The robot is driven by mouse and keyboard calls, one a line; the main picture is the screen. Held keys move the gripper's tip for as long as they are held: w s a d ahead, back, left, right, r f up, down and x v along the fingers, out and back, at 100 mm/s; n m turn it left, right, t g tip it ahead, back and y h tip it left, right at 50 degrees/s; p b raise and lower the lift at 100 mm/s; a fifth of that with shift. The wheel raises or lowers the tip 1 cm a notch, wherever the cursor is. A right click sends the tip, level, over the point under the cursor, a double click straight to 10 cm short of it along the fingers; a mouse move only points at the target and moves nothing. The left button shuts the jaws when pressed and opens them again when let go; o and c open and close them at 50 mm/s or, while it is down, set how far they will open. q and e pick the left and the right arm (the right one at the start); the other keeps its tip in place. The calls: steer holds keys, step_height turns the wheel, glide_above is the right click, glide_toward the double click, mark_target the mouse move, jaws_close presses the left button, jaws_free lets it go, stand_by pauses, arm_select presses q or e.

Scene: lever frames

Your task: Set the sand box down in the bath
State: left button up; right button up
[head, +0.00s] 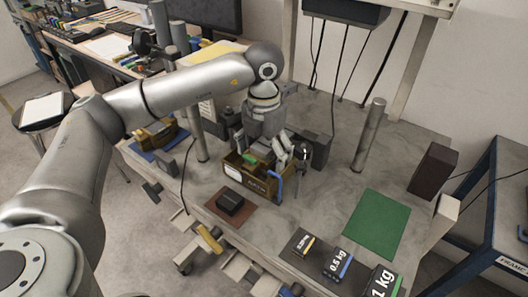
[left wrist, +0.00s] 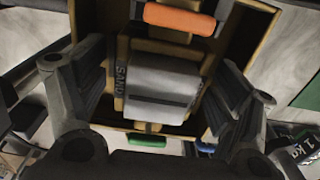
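The sand box (left wrist: 163,90), a block with a grey top and a tan side lettered SAND, sits between the fingers of my left gripper (left wrist: 160,100) in the left wrist view. In the head view my left gripper (head: 287,148) points down over the bath (head: 258,188), an open ochre container with a white label. The bath's walls (left wrist: 245,35) surround the sand box in the left wrist view. Whether the box touches the bath's floor is hidden. My right gripper is out of view.
On the bench, a black block (head: 230,202) lies on a brown mat in front of the bath. A green mat (head: 376,224) is to the right, with several labelled weights (head: 338,264) near the front edge. Metal posts (head: 369,134) and hanging cables stand behind.

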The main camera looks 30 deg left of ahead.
arm_select(q)
steer(key=shift+f, duration=0.1)
step_height(320, 180, up, 12)
steer(key=shift+r, duration=0.1)
stand_by(0.5)
stand_by(0.4)
